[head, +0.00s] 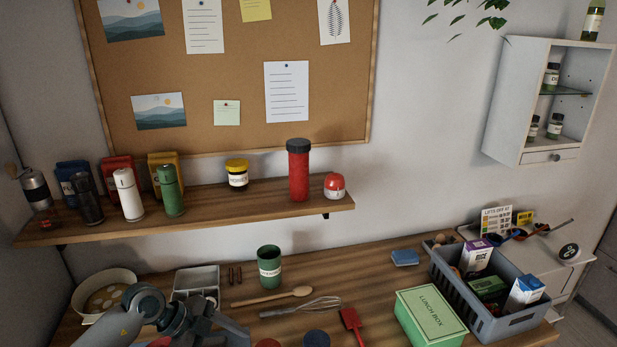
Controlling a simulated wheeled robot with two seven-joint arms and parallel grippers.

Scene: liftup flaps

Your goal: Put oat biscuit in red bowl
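A round pale dish (82,313) at the lower left holds several flat tan rounds (105,298), which may be oat biscuits. My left gripper (215,332) is at the bottom edge, to the right of the dish. Its fingers are partly cut off, so I cannot tell whether it is open or holds anything. A red round thing (267,343) is cut off at the bottom edge, and another bit of red (158,342) shows under my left arm. I cannot tell which of these is the red bowl. My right gripper is not in view.
A grey-white divided tray (197,279) and a green cup (269,268) stand behind my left gripper. A wooden spoon (272,298), whisk (300,307), red spatula (351,322), dark blue round thing (317,338), green lunch box (432,318) and grey crate (505,322) lie rightward. A shelf (265,204) overhangs.

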